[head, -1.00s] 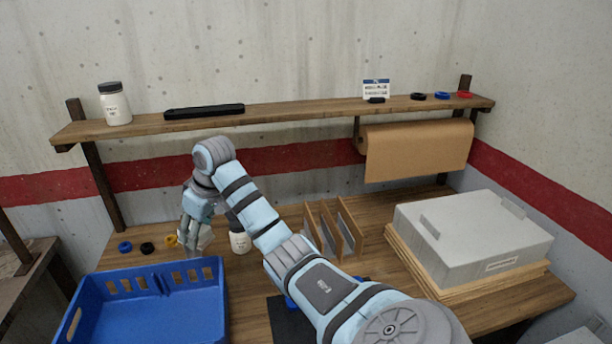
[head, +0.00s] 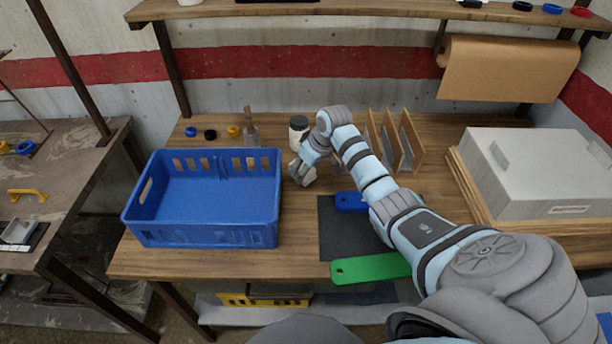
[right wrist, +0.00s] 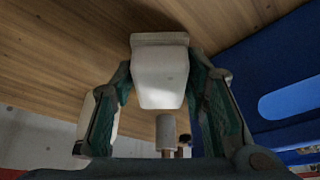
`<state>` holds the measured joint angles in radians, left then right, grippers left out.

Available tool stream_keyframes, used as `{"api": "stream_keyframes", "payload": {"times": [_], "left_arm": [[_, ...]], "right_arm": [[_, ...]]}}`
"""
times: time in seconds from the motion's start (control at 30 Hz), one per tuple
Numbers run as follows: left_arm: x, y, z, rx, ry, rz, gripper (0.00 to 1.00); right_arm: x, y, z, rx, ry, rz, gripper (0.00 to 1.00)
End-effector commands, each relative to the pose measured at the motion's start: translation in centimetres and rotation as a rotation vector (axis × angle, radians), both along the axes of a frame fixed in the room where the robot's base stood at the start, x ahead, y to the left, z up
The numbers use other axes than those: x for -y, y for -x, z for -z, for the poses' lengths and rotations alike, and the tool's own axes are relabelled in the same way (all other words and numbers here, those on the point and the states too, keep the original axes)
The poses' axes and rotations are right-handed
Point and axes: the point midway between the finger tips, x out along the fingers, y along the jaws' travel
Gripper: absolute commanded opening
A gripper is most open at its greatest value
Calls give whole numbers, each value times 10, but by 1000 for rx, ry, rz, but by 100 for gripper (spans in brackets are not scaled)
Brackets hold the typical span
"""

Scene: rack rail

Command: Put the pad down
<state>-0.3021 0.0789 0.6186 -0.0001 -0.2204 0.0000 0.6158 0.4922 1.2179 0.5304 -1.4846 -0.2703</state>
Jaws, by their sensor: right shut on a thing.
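My right gripper (head: 303,176) is low over the wooden table, between the blue crate and the black mat. In the right wrist view the right gripper (right wrist: 160,66) is shut on a pale block, which I take to be the pad (right wrist: 160,88); it has a thicker plate at one end. The pad sits between both fingers, close to the wooden tabletop (right wrist: 60,50). I cannot tell whether it touches the wood. In the head view the pad is mostly hidden by the fingers. My left gripper is not in view.
The blue crate (head: 205,238) is left of the gripper. A dark-lidded white jar (head: 298,131) and a handled tool (head: 250,130) stand behind. The black mat (head: 340,240) with a blue piece (head: 350,202) is right; a green strip (head: 370,268) lies in front. Upright dividers (head: 405,145) stand behind right.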

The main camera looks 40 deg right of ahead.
Motion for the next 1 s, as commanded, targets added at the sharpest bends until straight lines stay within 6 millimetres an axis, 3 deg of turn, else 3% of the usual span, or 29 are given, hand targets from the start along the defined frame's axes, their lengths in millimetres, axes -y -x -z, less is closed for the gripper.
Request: {"api": "stream_keyframes", "payload": {"times": [0.03,0.13,0.47,0.5,0.6,1.0], "left_arm": [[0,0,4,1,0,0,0],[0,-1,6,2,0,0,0],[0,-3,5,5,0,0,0],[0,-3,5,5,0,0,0],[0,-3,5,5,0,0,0],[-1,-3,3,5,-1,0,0]], "right_arm": [[-1,0,13,-2,-2,1,9],[-1,0,25,-1,-2,-1,9],[-1,-1,28,0,-1,-1,9],[-1,-1,27,0,-1,-1,45],[-1,0,27,0,-1,-1,61],[0,1,20,1,0,0,61]]}}
